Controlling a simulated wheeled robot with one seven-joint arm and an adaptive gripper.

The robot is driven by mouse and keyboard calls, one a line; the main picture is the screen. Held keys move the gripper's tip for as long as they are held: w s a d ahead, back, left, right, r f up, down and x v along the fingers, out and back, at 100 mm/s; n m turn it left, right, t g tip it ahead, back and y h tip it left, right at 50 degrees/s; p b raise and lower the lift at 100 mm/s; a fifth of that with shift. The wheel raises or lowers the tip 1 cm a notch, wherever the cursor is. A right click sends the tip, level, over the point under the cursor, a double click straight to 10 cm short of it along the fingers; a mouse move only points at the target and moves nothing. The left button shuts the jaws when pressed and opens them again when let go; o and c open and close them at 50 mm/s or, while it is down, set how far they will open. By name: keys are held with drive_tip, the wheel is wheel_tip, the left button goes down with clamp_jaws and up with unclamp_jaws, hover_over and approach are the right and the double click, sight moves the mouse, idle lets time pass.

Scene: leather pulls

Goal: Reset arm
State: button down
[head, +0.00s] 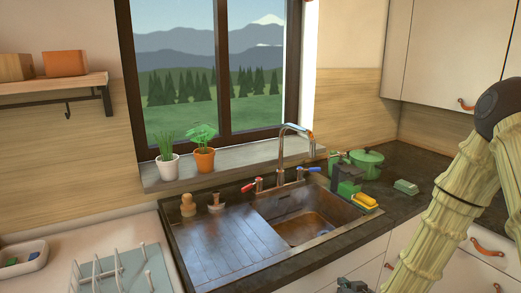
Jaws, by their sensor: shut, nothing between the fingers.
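My arm (445,215), pale green and ribbed like bamboo with a dark joint, comes down the right side of the head view. A small dark part of my gripper (353,286) shows at the bottom edge, in front of the white cabinet fronts. Most of the gripper is cut off by the frame. It is shut and holds nothing that I can see. It is apart from the sink and the things on the counter.
The sink (232,252) has a tap (283,150). A green pot (367,161), a yellow sponge (364,201) and a green block (405,187) stand right of it. A dish rack (100,275) is at left. Two potted plants line the windowsill (230,165). Cabinets with leather pulls (487,247) are at right.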

drive_tip(key=s+a+f+g+b, duration=0.2)
drive_tip(key=s+f+g, duration=0.4)
drive_tip(key=s+f, duration=1.15)
drive_tip(key=s+f+g, duration=0.2)
drive_tip(key=s+f, duration=0.3)
drive_tip(key=s, duration=0.4)
drive_tip(key=s+f+g+h, duration=0.1)
drive_tip(key=s+f+g, duration=0.2)
drive_tip(key=s, duration=0.7)
drive_tip(key=shift+s+a+f+m+g+b, duration=0.2)
drive_tip(key=shift+a+f+m+g+b, duration=0.15)
drive_tip(key=shift+f, duration=0.6)
